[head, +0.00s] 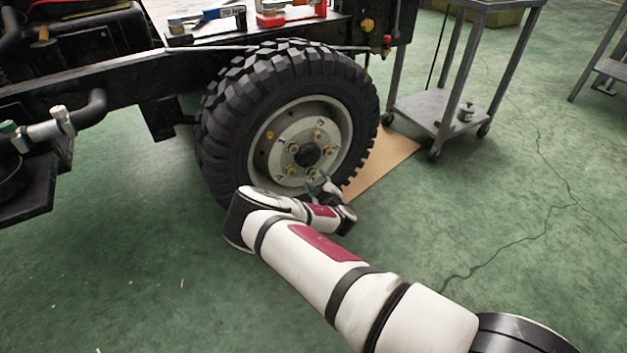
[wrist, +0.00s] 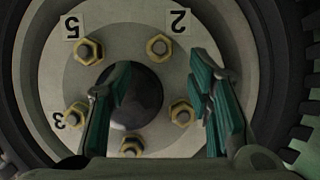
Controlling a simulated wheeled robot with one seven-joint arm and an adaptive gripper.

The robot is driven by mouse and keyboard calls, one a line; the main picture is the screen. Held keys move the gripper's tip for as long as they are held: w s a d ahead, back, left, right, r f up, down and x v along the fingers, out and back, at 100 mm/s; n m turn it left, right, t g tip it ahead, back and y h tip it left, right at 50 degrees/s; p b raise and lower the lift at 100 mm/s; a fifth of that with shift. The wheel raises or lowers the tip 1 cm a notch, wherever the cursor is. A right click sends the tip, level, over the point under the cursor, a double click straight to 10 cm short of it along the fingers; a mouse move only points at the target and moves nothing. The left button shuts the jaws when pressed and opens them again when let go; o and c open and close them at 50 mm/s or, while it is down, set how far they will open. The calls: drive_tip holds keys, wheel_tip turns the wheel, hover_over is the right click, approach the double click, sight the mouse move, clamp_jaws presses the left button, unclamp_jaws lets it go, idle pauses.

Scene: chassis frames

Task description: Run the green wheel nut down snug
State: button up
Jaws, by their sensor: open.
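The wheel (head: 320,112) has a pale grey disc with a dark hub (head: 307,155) and several brass-coloured nuts around it. I cannot pick out a green nut in either view. My gripper (head: 320,180) is at the lower part of the wheel face. In the wrist view its green-padded fingers (wrist: 160,78) are spread wide, with nothing held. One brass nut (wrist: 182,114) shows between the fingers, nearer the right one. Another nut (wrist: 159,47) shows past the tips, below the upside-down label 2 (wrist: 178,20). I cannot tell whether the fingers touch the wheel.
The black vehicle frame (head: 100,85) runs left of the tyre. A brown board (head: 385,165) lies beside the tyre.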

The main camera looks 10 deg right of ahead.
sight(312, 173)
drive_tip(key=shift+b+x, duration=1)
drive_tip(key=shift+x, duration=1.75)
drive_tip(key=shift+c, duration=0.6)
